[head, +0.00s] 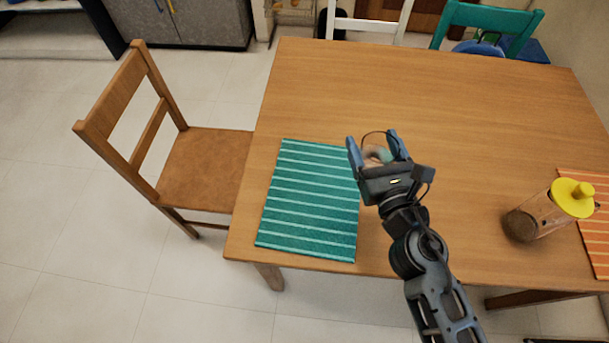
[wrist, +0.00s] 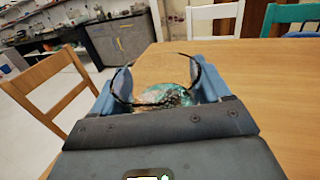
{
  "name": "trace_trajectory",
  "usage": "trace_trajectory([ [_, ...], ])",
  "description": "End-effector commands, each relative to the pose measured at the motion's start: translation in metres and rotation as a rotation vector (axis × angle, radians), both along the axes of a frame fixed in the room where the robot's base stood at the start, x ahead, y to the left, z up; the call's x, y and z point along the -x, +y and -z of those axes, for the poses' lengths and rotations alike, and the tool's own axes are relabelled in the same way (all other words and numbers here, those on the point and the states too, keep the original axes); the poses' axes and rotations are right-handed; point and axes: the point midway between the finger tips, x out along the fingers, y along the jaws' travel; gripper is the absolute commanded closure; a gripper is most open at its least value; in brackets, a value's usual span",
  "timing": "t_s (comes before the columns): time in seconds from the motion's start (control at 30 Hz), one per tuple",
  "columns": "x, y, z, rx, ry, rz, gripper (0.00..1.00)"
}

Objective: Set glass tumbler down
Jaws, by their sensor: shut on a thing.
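My gripper (head: 373,143) is shut on a clear glass tumbler (head: 376,154), whose dark rim shows between the two blue fingers. In the wrist view the tumbler (wrist: 165,94) sits between the fingers, with teal and brown colours showing through its glass. Its lower part is hidden behind my gripper body. In the head view the tumbler appears just right of the upper right edge of a green striped placemat (head: 308,200). I cannot tell whether its base touches the table (head: 440,100).
A clear brown-tinted jar (head: 537,217) with a yellow lid stands at the right, beside an orange striped placemat (head: 594,235). A wooden chair (head: 205,170) is at the table's left side. White and teal chairs stand behind. The far table and the green placemat are clear.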

Motion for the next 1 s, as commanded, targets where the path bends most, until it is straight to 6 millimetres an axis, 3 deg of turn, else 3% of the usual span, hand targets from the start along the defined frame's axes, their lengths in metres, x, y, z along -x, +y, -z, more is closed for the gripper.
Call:
trace_trajectory([
  [0.4, -0.003, 0.018, 0.010, -0.001, -0.004, 0.001, 0.68],
  [0.8, -0.003, 0.089, 0.055, 0.000, -0.005, -0.005, 0.68],
  [1.0, -0.003, 0.109, 0.064, 0.000, -0.004, -0.003, 0.68],
])
